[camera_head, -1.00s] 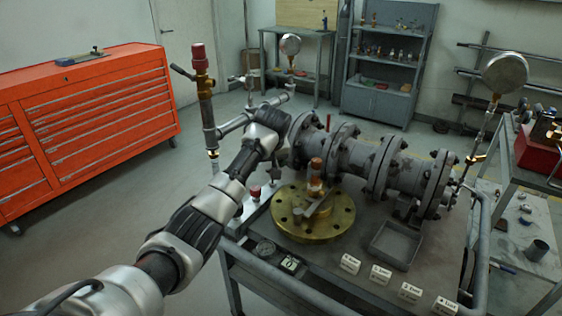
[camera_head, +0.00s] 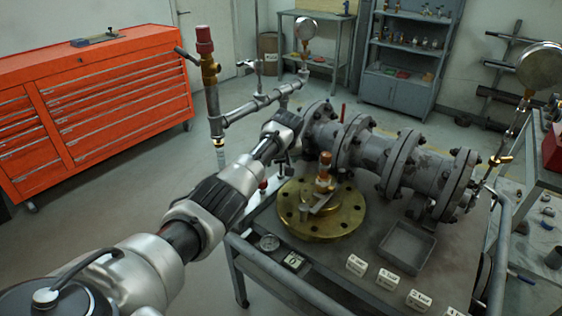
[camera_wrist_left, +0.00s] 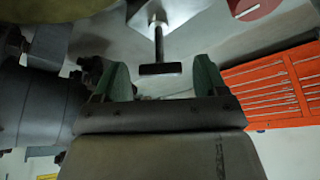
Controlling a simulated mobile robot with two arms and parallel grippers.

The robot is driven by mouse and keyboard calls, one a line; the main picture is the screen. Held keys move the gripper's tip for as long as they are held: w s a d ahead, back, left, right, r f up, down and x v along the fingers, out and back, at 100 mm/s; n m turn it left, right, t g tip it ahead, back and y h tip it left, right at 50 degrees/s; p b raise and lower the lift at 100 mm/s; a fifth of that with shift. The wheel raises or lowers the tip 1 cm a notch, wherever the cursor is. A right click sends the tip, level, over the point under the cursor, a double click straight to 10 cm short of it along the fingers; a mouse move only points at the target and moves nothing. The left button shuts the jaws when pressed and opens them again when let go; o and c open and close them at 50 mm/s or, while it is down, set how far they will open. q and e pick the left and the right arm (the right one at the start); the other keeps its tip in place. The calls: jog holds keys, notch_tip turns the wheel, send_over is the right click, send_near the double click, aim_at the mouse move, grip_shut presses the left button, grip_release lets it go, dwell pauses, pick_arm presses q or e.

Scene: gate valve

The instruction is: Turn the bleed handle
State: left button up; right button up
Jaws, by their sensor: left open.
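A small dark T-shaped handle (camera_wrist_left: 160,69) on a thin stem shows in the left wrist view; it looks like the bleed handle. It lies between the green-padded fingers of my left gripper (camera_wrist_left: 163,80), which are open, with a gap on each side. In the head view my left gripper (camera_head: 283,158) points down beside the left end of the grey flanged valve body (camera_head: 375,155), behind the brass flange (camera_head: 345,222). The handle is hard to make out there, as my wrist hides much of that spot. My right gripper is not in view.
A pipe (camera_head: 250,107) with a red-topped valve (camera_head: 205,40) and a gauge (camera_head: 304,30) stands behind my wrist. A red round knob (camera_wrist_left: 255,6) is near the handle. An empty grey tray (camera_head: 407,246) and small labelled blocks (camera_head: 388,279) lie at the cart's front.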

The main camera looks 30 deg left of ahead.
pick_arm(q)
jog(key=shift+w+a+f, duration=0.15)
jog(key=shift+f, duration=0.4)
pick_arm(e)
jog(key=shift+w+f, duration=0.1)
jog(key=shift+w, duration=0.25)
pick_arm(q)
jog(key=shift+c, duration=0.4)
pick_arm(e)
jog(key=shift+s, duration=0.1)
pick_arm(q)
jog(key=c, duration=0.8)
jog(key=shift+r+m+t+p, duration=0.25)
jog(key=shift+m+t+p, duration=0.05)
jog(key=shift+m+p, duration=0.75)
jog(key=shift+c, duration=0.2)
jog(key=shift+m+h+p, duration=0.5)
jog(key=shift+m+p, duration=0.1)
jog(key=shift+m, duration=0.15)
jog(key=m+h, duration=0.1)
jog(key=m, duration=0.1)
jog(key=shift+f+m+t+p, duration=0.1)
jog(key=shift+m+t+p, duration=0.2)
jog(key=shift+t, duration=0.1)
jog(key=shift+m+h+b, duration=0.4)
jog(key=shift+m+h, duration=0.4)
jog(key=shift+m, duration=1.1)
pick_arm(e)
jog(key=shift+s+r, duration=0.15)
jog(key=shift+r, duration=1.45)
